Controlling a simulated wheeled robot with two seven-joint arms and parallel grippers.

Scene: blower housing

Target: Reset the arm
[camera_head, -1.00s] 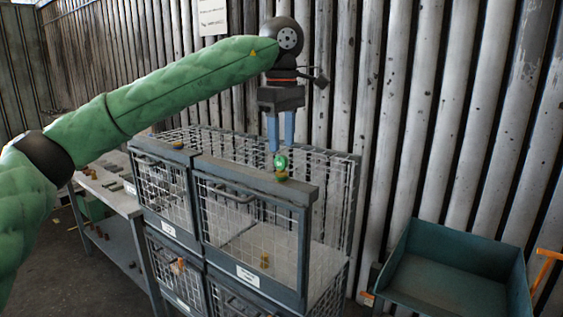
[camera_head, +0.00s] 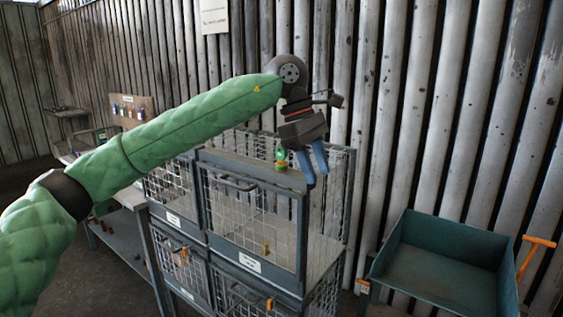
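My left arm comes in from the left in a green padded sleeve. My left gripper (camera_head: 314,164) has two blue fingers that point down and slightly right, with a gap between them and nothing seen in it. It is in front of the upper right part of the wire cage cabinet (camera_head: 303,225), just right of a small green and orange object (camera_head: 281,158) on the cabinet's top edge. The fingers look apart from that object. My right gripper is not in view.
A teal cart (camera_head: 445,265) with an orange handle (camera_head: 538,241) stands at the lower right. A workbench (camera_head: 128,200) stands left of the cabinet. A corrugated metal wall (camera_head: 430,120) runs behind. Small orange items show at the cage doors.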

